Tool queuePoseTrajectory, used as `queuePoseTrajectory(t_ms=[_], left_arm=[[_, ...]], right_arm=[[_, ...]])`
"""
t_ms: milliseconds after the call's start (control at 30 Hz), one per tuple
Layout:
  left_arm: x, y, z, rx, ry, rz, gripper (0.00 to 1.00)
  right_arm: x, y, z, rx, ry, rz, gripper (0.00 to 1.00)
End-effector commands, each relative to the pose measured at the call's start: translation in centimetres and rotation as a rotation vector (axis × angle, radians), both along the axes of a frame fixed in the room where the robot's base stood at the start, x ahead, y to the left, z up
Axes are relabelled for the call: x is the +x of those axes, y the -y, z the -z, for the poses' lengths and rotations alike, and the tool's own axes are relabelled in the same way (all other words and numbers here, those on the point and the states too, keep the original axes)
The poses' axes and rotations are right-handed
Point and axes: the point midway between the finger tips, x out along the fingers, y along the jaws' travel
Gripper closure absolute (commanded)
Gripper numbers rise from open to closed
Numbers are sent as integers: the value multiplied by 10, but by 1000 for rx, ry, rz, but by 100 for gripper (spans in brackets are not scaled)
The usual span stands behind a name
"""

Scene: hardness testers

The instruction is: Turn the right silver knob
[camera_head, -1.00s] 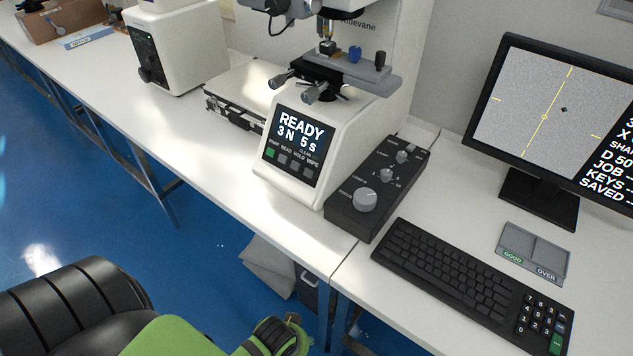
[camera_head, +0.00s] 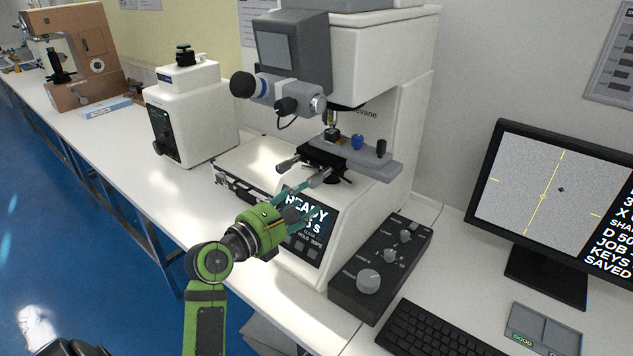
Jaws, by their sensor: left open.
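The hardness tester (camera_head: 390,110) stands on the white bench, with a black specimen stage (camera_head: 325,152) under its objective. Two silver knobs stick out from the stage's front: the left one (camera_head: 288,163) and the right one (camera_head: 320,177). My left gripper (camera_head: 311,196) is open in front of the lit READY display (camera_head: 318,222), its teal fingers pointing up and right towards the right knob. The upper finger overlaps the area just left of that knob; I cannot tell whether it touches. The gripper hides part of the display and its buttons.
A black control box (camera_head: 352,290) with several silver dials stands right of the tester. A keyboard (camera_head: 430,333), a grey tray (camera_head: 540,330) and a monitor (camera_head: 545,190) are farther right.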

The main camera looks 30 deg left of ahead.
Motion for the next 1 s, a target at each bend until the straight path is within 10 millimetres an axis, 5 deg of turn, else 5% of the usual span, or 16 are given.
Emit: queuePoseTrajectory(t_ms=[233, 600, 1000], left_arm=[[12, -12, -18, -158, 52, -27, 52], [64, -7, -18, -149, 50, -25, 52], [72, -7, -16, -147, 49, -27, 56]], right_arm=[[-2, -1, -3, 1, -3, -3, 60], [-2, -1, -14, 1, -3, -4, 60], [-2, -3, -15, 4, -3, -2, 60]])
